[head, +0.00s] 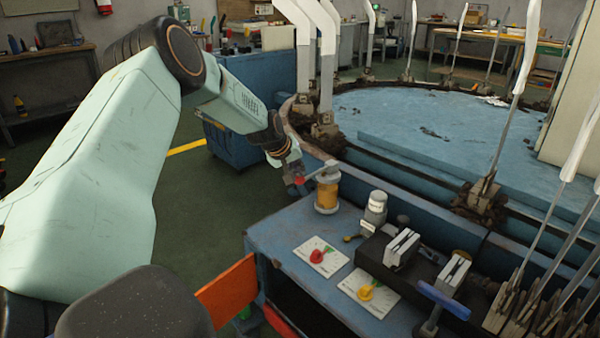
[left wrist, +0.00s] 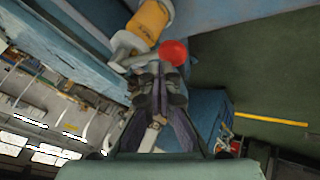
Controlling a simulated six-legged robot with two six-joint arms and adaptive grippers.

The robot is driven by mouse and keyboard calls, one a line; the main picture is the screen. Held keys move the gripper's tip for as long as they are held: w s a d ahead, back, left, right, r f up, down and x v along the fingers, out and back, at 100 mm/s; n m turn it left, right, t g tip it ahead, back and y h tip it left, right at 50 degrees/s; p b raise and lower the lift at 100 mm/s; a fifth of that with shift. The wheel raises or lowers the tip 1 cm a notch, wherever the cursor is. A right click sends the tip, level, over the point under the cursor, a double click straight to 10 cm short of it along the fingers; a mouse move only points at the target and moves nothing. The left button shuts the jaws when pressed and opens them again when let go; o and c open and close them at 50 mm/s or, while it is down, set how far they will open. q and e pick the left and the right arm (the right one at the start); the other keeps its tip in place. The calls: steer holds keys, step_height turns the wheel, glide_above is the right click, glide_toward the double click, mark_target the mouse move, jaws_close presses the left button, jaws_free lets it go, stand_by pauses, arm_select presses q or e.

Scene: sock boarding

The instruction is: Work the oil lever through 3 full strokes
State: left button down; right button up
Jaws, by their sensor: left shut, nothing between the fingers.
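The oiler with an amber reservoir (head: 327,194) stands upright at the left back corner of the blue bench. It also shows at the top of the left wrist view (left wrist: 149,20). Its lever ends in a red ball knob (left wrist: 173,53), which shows small in the head view (head: 299,181) on the oiler's left side. My left gripper (head: 295,178) is at the knob, left of the reservoir. In the left wrist view its fingers (left wrist: 158,75) are closed together, with the knob just beyond their tips. I cannot tell whether they touch it. My right gripper is out of view.
The blue bench (head: 285,241) carries two white cards (head: 321,257) with a red and a yellow piece, a white-capped bottle (head: 376,207) and a dark fixture with metal blocks (head: 402,248). An orange panel (head: 228,291) juts out at its left. Behind is a large round blue machine (head: 440,130).

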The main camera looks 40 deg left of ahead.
arm_select(q)
steer(key=shift+s+f+b, duration=0.2)
steer(key=shift+f+b, duration=0.25)
steer(key=shift+f, duration=0.75)
stand_by(1.1)
stand_by(0.6)
steer(key=shift+w+r+p, duration=0.2)
steer(key=shift+r+p, duration=1.05)
steer(key=shift+r, duration=0.15)
steer(key=shift+w+r+p, duration=0.2)
steer(key=shift+r+p, duration=1.05)
steer(key=shift+r, duration=0.1)
steer(key=r+p, duration=0.4)
steer(key=r, duration=0.1)
steer(key=shift+w, duration=0.3)
